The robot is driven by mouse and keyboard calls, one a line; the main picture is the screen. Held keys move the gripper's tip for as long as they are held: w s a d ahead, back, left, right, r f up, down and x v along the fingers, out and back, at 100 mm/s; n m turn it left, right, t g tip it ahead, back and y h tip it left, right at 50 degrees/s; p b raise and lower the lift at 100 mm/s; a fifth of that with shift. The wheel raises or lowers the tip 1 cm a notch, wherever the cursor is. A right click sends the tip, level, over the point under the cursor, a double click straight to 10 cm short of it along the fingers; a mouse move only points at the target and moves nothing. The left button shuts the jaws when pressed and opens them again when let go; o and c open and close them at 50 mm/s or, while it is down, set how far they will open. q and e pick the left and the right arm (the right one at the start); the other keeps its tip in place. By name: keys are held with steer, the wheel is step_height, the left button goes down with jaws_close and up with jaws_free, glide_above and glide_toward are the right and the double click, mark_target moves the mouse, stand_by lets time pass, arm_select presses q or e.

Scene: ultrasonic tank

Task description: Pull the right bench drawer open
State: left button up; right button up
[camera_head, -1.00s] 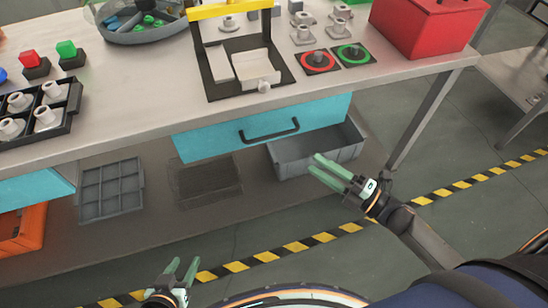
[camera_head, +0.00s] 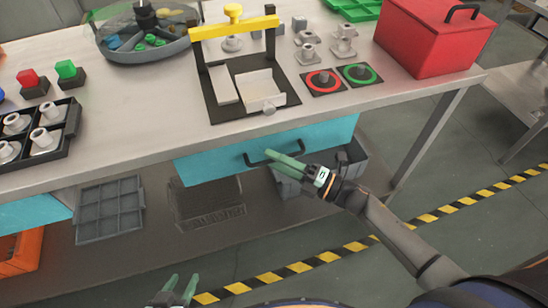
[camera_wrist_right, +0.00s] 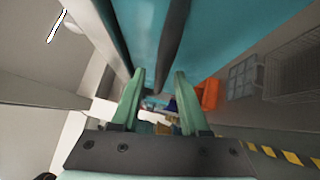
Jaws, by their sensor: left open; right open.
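The right bench drawer has a teal front (camera_head: 212,164) under the bench top, and it looks shut. Its dark bar handle (camera_head: 248,158) is partly hidden by my right gripper (camera_head: 268,160). That gripper is open, its green fingers pointing left at the handle. In the right wrist view the handle (camera_wrist_right: 172,40) runs lengthwise into the gap between the two open fingers (camera_wrist_right: 157,85), with the teal front (camera_wrist_right: 225,30) close by. I cannot tell whether the fingers touch the handle. My left gripper (camera_head: 183,280) is open and empty at the bottom of the head view, away from the drawer.
A grey bin (camera_head: 285,187) stands on the lower shelf behind my right gripper. A bench leg (camera_head: 430,140) stands to the right. The bench top carries a yellow-barred fixture (camera_head: 235,22), a red box (camera_head: 425,45) and a dark rack (camera_head: 70,115). The striped floor in front is open.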

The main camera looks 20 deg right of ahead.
steer(key=shift+w+a, duration=0.2)
jaws_close()
stand_by(0.3)
stand_by(1.1)
